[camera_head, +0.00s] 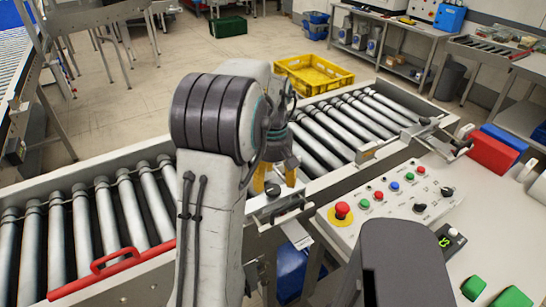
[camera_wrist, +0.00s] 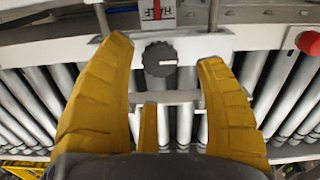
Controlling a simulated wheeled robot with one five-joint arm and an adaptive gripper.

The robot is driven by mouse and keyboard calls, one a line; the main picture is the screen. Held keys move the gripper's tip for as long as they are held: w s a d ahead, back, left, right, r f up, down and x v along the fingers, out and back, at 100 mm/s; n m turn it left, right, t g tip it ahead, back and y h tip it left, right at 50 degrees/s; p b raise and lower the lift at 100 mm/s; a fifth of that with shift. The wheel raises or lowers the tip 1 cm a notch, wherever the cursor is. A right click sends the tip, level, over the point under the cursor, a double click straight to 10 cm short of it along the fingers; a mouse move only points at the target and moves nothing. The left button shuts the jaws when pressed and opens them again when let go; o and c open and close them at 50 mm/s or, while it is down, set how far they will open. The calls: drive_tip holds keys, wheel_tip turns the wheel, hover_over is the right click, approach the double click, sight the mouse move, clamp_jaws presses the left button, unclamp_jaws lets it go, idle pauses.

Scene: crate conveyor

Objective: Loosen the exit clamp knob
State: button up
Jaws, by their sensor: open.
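In the head view, a dark knob (camera_head: 273,190) shows beside the yellow fingers, on a bracket on the near conveyor rail. My gripper (camera_head: 277,179) has yellow fingers pointing down there. In the wrist view its fingers (camera_wrist: 166,52) are apart, one on each side of the knob. A gap shows on both sides, and nothing is held. A metal bar (camera_wrist: 165,97) crosses between the fingers below the knob.
Conveyor rollers (camera_head: 340,130) run along both sides of my arm. A red clamp bar (camera_head: 120,270) lies across the left section. A control panel (camera_head: 390,205) with a red stop button (camera_head: 342,210) stands right of my gripper. A yellow crate (camera_head: 314,75) stands beyond the conveyor.

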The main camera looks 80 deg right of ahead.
sight(273, 189)
wheel_tip(273, 189, up, 8)
drive_tip(key=shift+r, duration=0.25)
idle(1.0)
